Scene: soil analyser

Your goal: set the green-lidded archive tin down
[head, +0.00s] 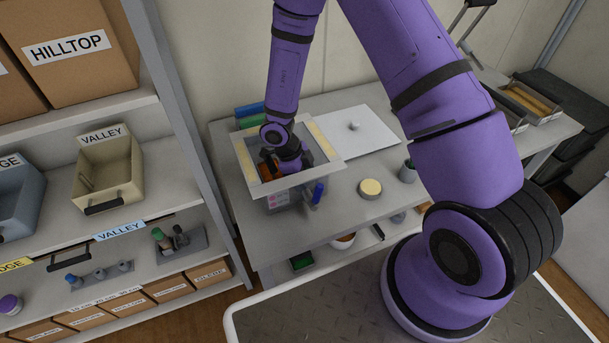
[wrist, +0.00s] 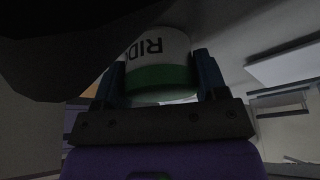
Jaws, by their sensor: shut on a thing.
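The archive tin (wrist: 158,52) shows in the wrist view, with a green band at its lid end and a white label whose visible letters read "RID". My gripper (wrist: 160,75) is shut on it, with one dark finger on each side and the green end towards the palm. In the head view my arm reaches down through the open top of the framed soil analyser (head: 243,160) on the table. The tin and my fingertips are hidden there, so I cannot tell whether the tin touches a surface.
A white board (head: 372,136), a round pale-yellow-topped item (head: 370,188) and a dark cup (head: 407,172) are on the table (head: 335,215). Trays (head: 525,98) stand at its far right. A shelf with a cream VALLEY bin (head: 108,172) and boxes stands at the left.

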